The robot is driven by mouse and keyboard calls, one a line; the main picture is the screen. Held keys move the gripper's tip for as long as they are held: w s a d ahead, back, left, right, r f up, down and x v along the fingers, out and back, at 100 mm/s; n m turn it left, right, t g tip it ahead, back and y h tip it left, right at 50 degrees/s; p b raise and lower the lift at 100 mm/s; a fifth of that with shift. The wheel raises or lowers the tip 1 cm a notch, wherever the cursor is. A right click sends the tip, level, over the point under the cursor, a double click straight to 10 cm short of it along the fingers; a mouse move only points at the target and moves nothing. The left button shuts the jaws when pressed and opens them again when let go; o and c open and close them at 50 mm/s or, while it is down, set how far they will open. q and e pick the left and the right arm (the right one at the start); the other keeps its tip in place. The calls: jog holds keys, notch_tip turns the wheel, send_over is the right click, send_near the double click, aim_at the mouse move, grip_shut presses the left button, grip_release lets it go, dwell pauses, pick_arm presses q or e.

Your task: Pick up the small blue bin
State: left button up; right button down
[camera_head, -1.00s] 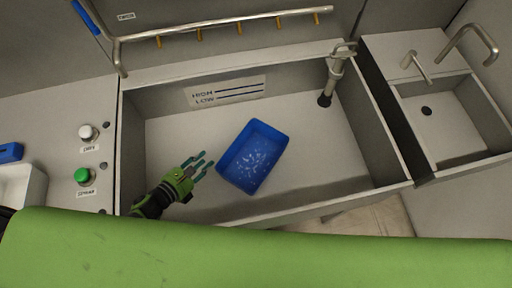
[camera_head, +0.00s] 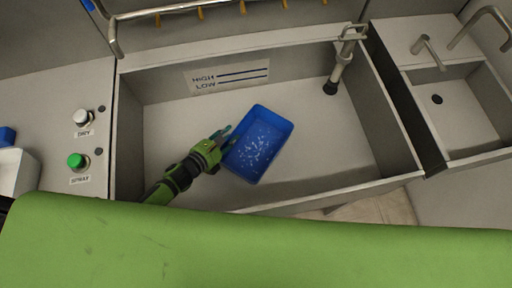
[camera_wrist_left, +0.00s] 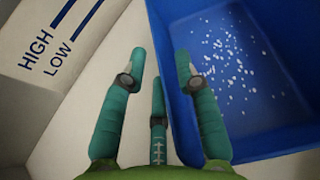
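The small blue bin (camera_head: 270,119) sits tilted in angle on the floor of the large basin, with small white flecks on its inside bottom. My left gripper (camera_head: 228,139) is at the bin's left wall, fingers spread. In the left wrist view, the bin (camera_wrist_left: 272,122) fills the right side. The open fingers (camera_wrist_left: 160,64) show one on the outer side of the near wall and one overlapping the wall's rim. A third finger lies between them. Whether any finger touches the bin is unclear. My right gripper is out of view.
The basin (camera_head: 165,130) has raised walls and a HIGH/LOW label (camera_head: 228,75). A metal pipe (camera_head: 340,68) stands in its back right. A smaller sink (camera_head: 465,115) is at right. White (camera_head: 82,117) and green (camera_head: 78,161) knobs sit at left. Basin floor right of the bin is clear.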

pick_arm(q)
jog(key=shift+w+d+f, duration=0.2)
jog(key=shift+w+f, duration=0.05)
jog(key=shift+w, duration=0.2)
jog(key=shift+s, duration=0.1)
jog(key=shift+c, duration=0.4)
jog(key=shift+r, duration=0.1)
grip_shut()
jog(key=shift+r, duration=0.1)
